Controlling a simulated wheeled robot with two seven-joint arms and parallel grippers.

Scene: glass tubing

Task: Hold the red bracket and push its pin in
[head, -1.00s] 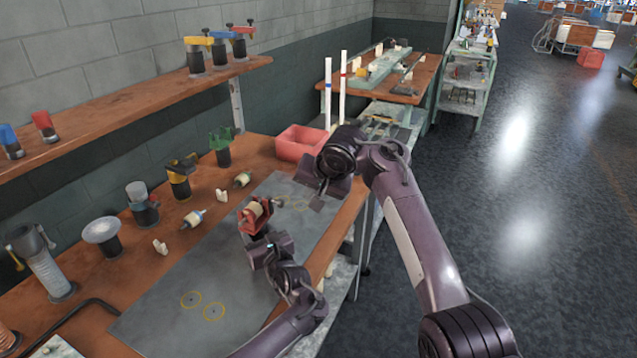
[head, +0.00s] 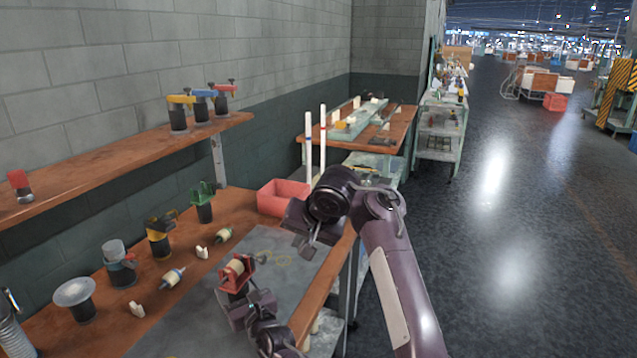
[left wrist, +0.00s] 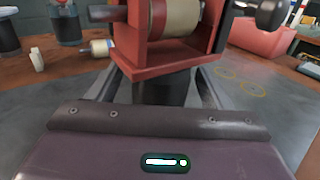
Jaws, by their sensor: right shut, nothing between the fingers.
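The red bracket (head: 226,278) stands on a black post on the grey mat, with a cream roller (head: 237,267) between its cheeks. The left wrist view shows the bracket (left wrist: 170,54) close up and upright. A dark pin with a rounded knob (left wrist: 270,13) sticks out at its right. My left gripper (head: 241,299) is low at the bracket, its fingers on either side of the black post (left wrist: 165,90). The fingertips are hidden under the bracket, so their grip is unclear. My right gripper (head: 312,246) is shut and empty, in the air right of the bracket, apart from it.
A red bin (head: 280,197) and two white rods stand behind my right gripper. Several clamps, small rollers and a white dish (head: 75,292) line the left of the bench. The grey mat (head: 190,325) is clear left of my left gripper. A shelf (head: 110,163) runs along the wall.

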